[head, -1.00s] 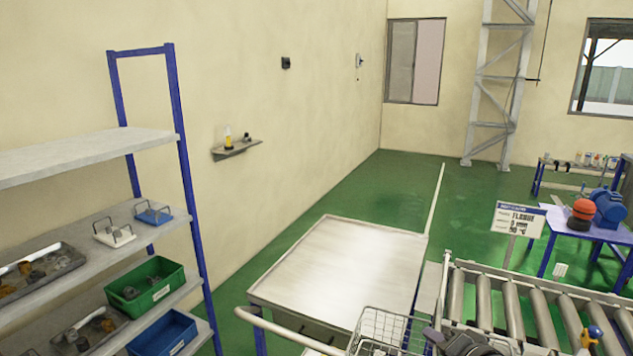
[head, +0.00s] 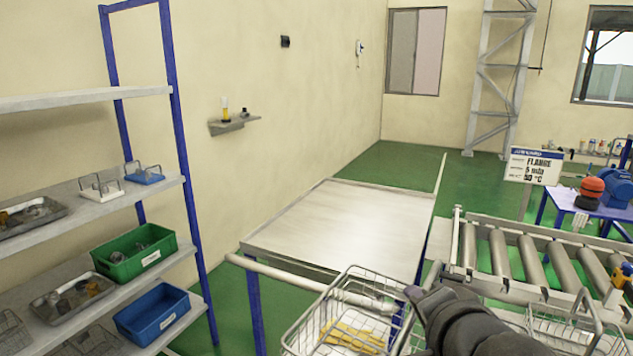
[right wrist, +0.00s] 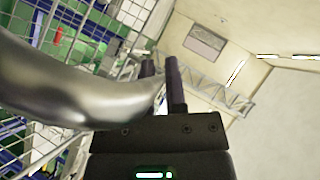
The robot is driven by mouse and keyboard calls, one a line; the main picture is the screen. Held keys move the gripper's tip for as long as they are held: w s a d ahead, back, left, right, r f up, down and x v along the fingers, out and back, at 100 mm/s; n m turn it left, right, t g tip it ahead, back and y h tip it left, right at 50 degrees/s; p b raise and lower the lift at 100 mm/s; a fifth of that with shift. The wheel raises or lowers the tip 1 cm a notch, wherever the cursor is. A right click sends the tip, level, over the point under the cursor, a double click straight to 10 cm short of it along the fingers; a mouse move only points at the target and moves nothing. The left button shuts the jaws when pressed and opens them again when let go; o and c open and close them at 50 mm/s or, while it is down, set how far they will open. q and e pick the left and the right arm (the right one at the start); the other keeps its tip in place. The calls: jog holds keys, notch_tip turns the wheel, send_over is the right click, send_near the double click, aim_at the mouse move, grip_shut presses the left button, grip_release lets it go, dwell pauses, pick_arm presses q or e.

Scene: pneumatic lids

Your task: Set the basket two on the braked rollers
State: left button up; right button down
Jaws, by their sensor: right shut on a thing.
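A wire basket (head: 303,328) with flat yellow pieces (head: 350,338) inside is at the bottom middle of the head view. My right gripper (head: 412,293) is at its right rim and is shut on it. In the right wrist view my gripper's fingers (right wrist: 160,85) stand close together, with wire mesh (right wrist: 75,50) beside them and a blurred grey curved bar in front. No number shows on the basket. The rollers (head: 545,262) of the conveyor lie to the right, apart from this basket. My left gripper is not in view.
A second wire basket (head: 570,335) is at the lower right, below the conveyor. A bare metal table (head: 345,225) with a white rail (head: 300,280) in front lies behind the held basket. A shelf with bins (head: 135,252) is at left. A sign (head: 533,166) stands behind the rollers.

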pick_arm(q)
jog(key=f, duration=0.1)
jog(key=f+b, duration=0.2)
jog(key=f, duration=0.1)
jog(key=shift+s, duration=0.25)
pick_arm(e)
jog(key=s+f, duration=0.1)
jog(key=s+d+f+m+h, duration=0.1)
jog(key=shift+s+f, duration=0.2)
jog(key=shift+s, duration=0.1)
